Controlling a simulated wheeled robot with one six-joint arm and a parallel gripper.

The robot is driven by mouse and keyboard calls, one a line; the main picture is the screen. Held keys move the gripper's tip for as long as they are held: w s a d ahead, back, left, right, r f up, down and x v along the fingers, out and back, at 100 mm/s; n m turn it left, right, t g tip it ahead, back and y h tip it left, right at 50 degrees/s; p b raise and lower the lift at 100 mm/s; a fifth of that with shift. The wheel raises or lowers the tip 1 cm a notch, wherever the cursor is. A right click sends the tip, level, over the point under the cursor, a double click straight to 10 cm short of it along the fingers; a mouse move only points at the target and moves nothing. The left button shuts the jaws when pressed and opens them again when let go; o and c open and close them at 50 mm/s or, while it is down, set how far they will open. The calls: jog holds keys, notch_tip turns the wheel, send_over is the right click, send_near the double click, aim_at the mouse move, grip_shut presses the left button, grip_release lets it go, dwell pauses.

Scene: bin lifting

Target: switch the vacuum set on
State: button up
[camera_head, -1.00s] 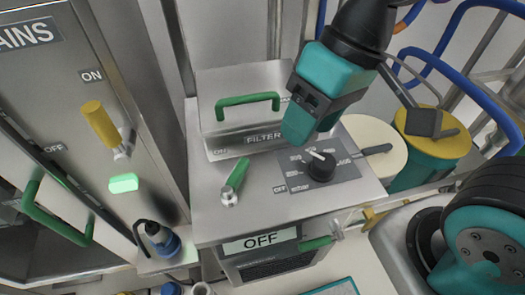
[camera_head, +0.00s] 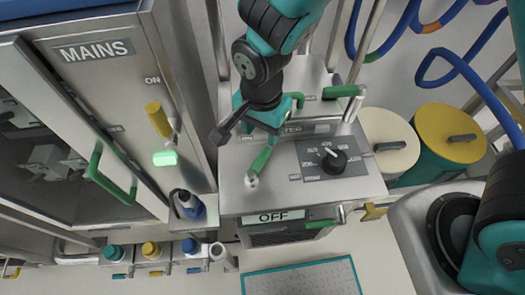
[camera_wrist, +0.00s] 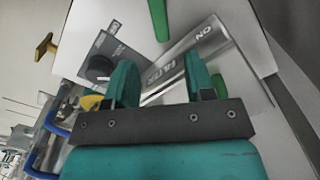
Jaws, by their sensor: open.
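The vacuum set is a steel-topped unit (camera_head: 235,200) with an OFF sign (camera_head: 272,216) on its front. A green-handled lever (camera_head: 262,160) lies on its top, left of a black dial (camera_head: 333,158). The dial also shows in the wrist view (camera_wrist: 100,67). My gripper (camera_head: 252,125) is open and empty, above the filter box, just behind the lever in the head view. In the wrist view its teal fingers stand apart over the FILTER plate (camera_wrist: 160,75). A green handle (camera_wrist: 158,16) shows beyond the fingertips. My gripper partly hides the filter box.
A steel MAINS cabinet (camera_head: 125,25) stands at the left with a yellow lever (camera_head: 158,119) and a lit green lamp (camera_head: 166,158). White-topped (camera_head: 388,140) and yellow-topped (camera_head: 450,134) drums stand at the right. Blue hoses hang behind them.

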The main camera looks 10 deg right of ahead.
aim_at(262, 156)
notch_tip(262, 156, down, 10)
jog(key=shift+f+p, duration=0.1)
jog(key=shift+p, duration=0.5)
grip_shut()
